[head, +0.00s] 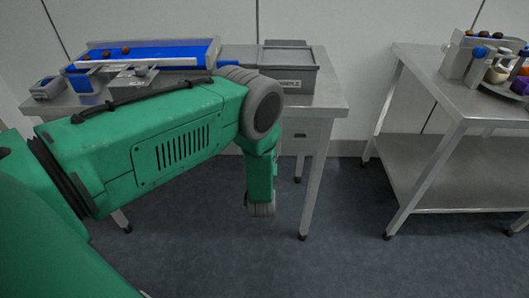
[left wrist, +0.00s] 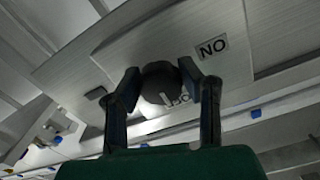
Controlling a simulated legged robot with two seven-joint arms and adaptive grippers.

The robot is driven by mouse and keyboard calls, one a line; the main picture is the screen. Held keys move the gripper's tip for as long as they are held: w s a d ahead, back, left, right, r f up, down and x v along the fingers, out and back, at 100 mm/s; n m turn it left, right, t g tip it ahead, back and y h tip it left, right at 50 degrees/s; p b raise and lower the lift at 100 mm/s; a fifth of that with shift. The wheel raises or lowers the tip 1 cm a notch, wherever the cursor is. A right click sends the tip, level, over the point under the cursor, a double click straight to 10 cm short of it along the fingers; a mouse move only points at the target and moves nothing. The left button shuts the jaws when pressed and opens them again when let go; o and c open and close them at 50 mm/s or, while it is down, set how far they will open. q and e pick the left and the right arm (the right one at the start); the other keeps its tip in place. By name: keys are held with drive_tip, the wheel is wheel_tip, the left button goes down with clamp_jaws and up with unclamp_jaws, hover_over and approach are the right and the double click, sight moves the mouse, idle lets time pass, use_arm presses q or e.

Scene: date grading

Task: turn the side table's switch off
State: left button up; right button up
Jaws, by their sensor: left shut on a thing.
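In the left wrist view a dark round knob (left wrist: 161,82) with a pale pointer mark sits on a brushed-metal panel (left wrist: 120,45). My left gripper (left wrist: 162,74) is shut on this knob, one finger on each side. The gripper and knob are hidden there. My right gripper is not in view.
On the left table stand a blue-bedded sorting tray (head: 185,52) with several dates and a grey lidded box (head: 288,67). A second metal table (head: 410,60) with a lower shelf stands at the right, holding a rack and small bowls. The floor between the tables is clear.

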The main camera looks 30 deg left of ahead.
use_arm(q)
drive_tip(key=shift+d+m+b, duration=0.15)
drive_tip(key=shift+m+b, duration=0.6)
drive_tip(key=shift+m, duration=1.25)
drive_tip(key=shift+c, duration=0.2)
drive_tip(key=o, duration=1.2)
drive_tip(key=shift+d, duration=0.1)
drive_tip(key=shift+c, duration=0.2)
drive_tip(key=shift+r, duration=0.1)
drive_tip(key=shift+d, duration=0.1)
